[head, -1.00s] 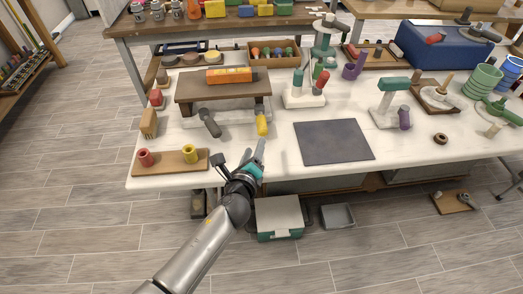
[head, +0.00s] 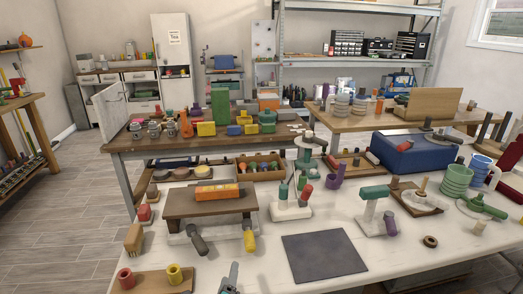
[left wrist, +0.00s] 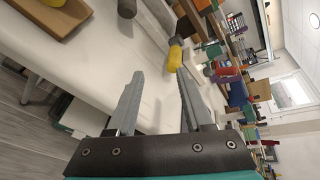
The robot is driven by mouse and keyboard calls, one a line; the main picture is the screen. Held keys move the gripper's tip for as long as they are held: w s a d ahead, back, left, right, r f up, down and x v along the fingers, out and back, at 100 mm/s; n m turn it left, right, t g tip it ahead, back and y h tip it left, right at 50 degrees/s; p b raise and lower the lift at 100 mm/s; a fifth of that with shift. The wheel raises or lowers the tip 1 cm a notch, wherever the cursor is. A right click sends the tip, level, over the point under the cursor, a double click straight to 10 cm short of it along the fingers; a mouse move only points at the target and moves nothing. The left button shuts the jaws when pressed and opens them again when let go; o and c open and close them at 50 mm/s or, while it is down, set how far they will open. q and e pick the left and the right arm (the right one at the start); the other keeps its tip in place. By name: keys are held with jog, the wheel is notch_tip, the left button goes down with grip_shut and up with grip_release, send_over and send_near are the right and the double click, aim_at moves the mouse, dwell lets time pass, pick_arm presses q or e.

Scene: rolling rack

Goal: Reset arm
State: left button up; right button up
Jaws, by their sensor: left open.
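My left gripper (head: 229,278) shows at the bottom edge of the head view, just in front of the white table (head: 385,270). In the left wrist view its two grey fingers (left wrist: 155,95) are spread apart with nothing between them. A yellow-handled tool (left wrist: 174,58) lies beyond the fingertips and apart from them. The same yellow handle (head: 249,241) lies in front of the small brown stand in the head view. The rest of my left arm is below the head view's frame. My right gripper is in neither view.
A wooden board (head: 152,283) with a red and a yellow cup lies at the table's front left. A dark mat (head: 324,259) lies right of the gripper. The brown stand (head: 211,204) bears an orange level. A blue toolbox (head: 412,153) stands at the right. Open floor lies left.

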pick_arm(q)
jog(key=s+a+f+n+g+y, duration=0.2)
jog(key=s+a+n+g, duration=0.5)
jog(key=s+n, duration=0.65)
jog(key=s+r+n+g+h, duration=0.25)
jog(key=s+n, duration=0.55)
jog(key=s, duration=0.6)
jog(key=s+f+g, duration=0.3)
jog(key=f, duration=2.1)
jog(key=s+a+f, duration=0.3)
jog(key=s+f, duration=0.8)
jog(key=s, duration=0.3)
jog(key=shift+s+f+g, duration=0.35)
jog(key=shift+y, duration=0.25)
